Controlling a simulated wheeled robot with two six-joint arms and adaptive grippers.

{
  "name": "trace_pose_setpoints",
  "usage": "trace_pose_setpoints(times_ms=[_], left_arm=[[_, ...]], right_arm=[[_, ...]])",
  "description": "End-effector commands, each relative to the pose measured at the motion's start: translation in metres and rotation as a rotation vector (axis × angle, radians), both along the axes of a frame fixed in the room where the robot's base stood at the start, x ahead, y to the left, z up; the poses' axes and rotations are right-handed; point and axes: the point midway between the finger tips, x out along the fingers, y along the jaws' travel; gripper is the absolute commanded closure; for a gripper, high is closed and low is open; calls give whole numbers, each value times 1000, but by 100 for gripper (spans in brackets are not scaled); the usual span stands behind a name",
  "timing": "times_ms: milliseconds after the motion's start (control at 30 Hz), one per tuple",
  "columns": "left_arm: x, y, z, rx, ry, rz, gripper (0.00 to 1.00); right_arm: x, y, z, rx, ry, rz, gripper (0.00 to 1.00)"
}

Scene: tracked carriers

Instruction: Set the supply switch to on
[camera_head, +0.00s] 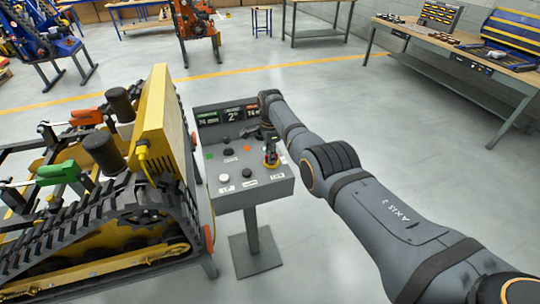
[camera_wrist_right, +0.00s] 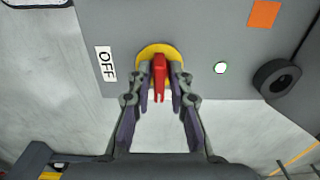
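The supply switch is a red handle (camera_wrist_right: 159,88) on a yellow round base (camera_wrist_right: 143,52), set in a grey control panel (camera_wrist_right: 200,25). In the head view the switch (camera_head: 271,164) sits at the right of the sloped panel face (camera_head: 245,170). In the right wrist view the handle runs up and down the picture, with an OFF label (camera_wrist_right: 105,64) to the left of the base. My right gripper (camera_wrist_right: 160,76) has its fingers close against both sides of the handle and looks shut on it. My left gripper is out of view.
A small white light (camera_wrist_right: 220,68) and a black knob (camera_wrist_right: 277,78) lie right of the switch in the wrist view. A yellow tracked carrier (camera_head: 155,120) stands close left of the panel. A workbench (camera_head: 460,50) stands at the back right. Floor right of the panel is clear.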

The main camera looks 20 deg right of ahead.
Motion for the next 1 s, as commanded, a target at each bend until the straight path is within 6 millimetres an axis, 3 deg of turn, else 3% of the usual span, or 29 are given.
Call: trace_pose_setpoints(times_ms=[67,467,567,800,1000], left_arm=[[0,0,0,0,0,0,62],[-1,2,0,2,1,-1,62],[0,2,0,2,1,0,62],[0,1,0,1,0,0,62],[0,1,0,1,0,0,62]], right_arm=[[0,0,0,0,1,0,66],[1,1,8,1,-2,1,66],[0,1,24,2,-3,1,66],[1,1,85,1,-2,1,66],[0,0,114,1,0,1,66]])
